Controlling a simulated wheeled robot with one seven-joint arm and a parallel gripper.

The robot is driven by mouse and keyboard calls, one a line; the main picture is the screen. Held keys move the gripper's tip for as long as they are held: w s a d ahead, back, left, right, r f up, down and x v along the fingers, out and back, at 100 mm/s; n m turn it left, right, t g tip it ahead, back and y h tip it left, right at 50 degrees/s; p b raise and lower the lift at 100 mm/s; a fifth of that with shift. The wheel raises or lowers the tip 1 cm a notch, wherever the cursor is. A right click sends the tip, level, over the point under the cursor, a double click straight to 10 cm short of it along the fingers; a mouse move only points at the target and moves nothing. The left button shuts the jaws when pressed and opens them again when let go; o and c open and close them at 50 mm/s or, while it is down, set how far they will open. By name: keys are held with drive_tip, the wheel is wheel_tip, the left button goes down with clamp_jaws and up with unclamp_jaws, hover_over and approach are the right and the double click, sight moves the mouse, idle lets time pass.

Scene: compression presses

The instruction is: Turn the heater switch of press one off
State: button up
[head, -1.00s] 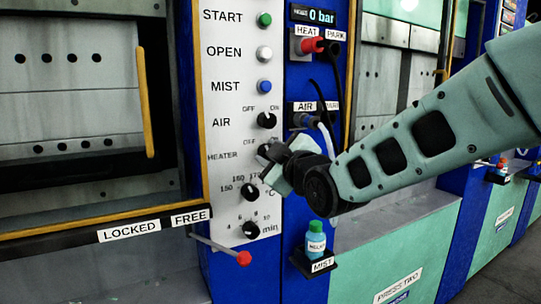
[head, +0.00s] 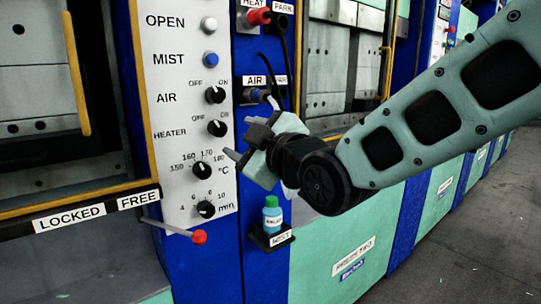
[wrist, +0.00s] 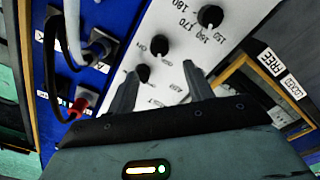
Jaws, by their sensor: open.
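The control panel of the near press (head: 184,182) stands left of my gripper in the head view. Its black HEATER knob (head: 217,128) sits below the AIR knob (head: 215,95), with OFF and ON marks above it. I cannot read its pointer surely. My gripper (head: 243,144) is open, empty and to the lower right of the HEATER knob, apart from it. The wrist view sees the panel upside down. There the HEATER knob (wrist: 160,45) lies beyond my open fingertips (wrist: 161,70), and the AIR knob (wrist: 143,73) shows close to the left finger.
The temperature dial (head: 203,170) and minutes dial (head: 206,209) are below the HEATER knob. A red-tipped lever (head: 199,237) sticks out under the panel. A bottle (head: 272,214) stands on a small shelf below my gripper. Hoses (head: 285,55) hang at the blue column. Floor is free at right.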

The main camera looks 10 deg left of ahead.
drive_tip(key=b+v, duration=0.1)
drive_tip(key=v, duration=0.7)
drive_tip(key=s+d+f+m+g+h+p, duration=0.6)
drive_tip(key=s+d+f+h, duration=0.15)
drive_tip(key=d+f, duration=0.3)
drive_tip(key=s+d+f+m+g+h+p, duration=0.3)
drive_tip(key=s+d+m+g+h, duration=0.2)
drive_tip(key=s+d, duration=0.6)
drive_tip(key=shift+s+d+g+h, duration=0.3)
drive_tip(key=shift+s+d+h, duration=0.05)
drive_tip(key=shift+d, duration=0.6)
